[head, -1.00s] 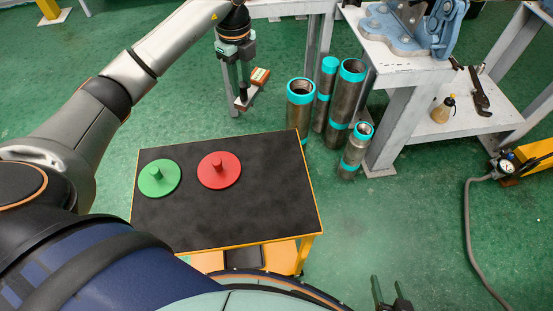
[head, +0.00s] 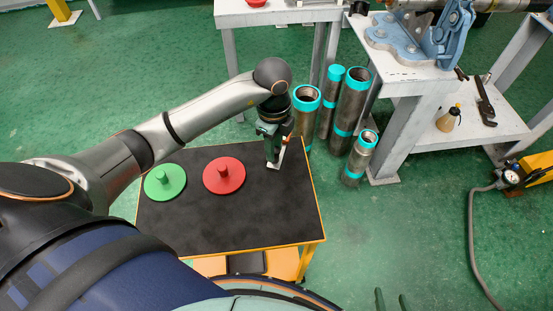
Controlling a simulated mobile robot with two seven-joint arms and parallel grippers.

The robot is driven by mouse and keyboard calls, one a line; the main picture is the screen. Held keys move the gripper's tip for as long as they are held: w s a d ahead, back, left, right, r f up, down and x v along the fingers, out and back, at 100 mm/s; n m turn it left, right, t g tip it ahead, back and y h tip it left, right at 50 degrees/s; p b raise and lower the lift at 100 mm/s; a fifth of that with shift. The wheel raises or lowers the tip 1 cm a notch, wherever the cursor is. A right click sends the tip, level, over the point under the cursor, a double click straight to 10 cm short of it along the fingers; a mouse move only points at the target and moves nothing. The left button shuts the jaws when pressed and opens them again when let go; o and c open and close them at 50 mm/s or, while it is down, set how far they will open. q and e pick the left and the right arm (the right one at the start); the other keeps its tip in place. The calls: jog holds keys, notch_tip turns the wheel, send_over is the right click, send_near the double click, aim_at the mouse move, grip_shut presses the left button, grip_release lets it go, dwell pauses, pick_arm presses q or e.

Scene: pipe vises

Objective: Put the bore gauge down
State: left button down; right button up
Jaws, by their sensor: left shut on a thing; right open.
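My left gripper (head: 272,160) points down over the far right part of the black-topped cart (head: 265,215). It is shut on the bore gauge (head: 286,141), of which only a small orange and white part shows beside the fingers. The rest of the gauge is hidden by the gripper. I cannot tell whether it touches the cart top. The tips of my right gripper (head: 391,302) show at the bottom edge, apart and empty.
A green disc (head: 165,183) and a red disc (head: 224,176), each with a knob, lie on the cart's left and middle. The right front of the top is clear. Several teal-banded pipes (head: 351,100) stand behind the cart, near a white bench (head: 405,62) with a blue vise (head: 405,38).

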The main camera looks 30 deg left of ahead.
aim_at(276, 163)
pick_arm(q)
jog(key=shift+s+d+f, duration=0.2)
jog(key=shift+d+f, duration=0.15)
jog(key=shift+f, duration=0.05)
jog(key=shift+s+d+f, duration=0.1)
jog(key=shift+d+f, duration=0.05)
jog(key=shift+f, duration=1.6)
jog(key=shift+f, duration=0.1)
jog(key=c, duration=0.6)
grip_release()
notch_tip(276, 163, up, 12)
jog(key=shift+r+p, duration=0.1)
jog(key=shift+p, duration=0.45)
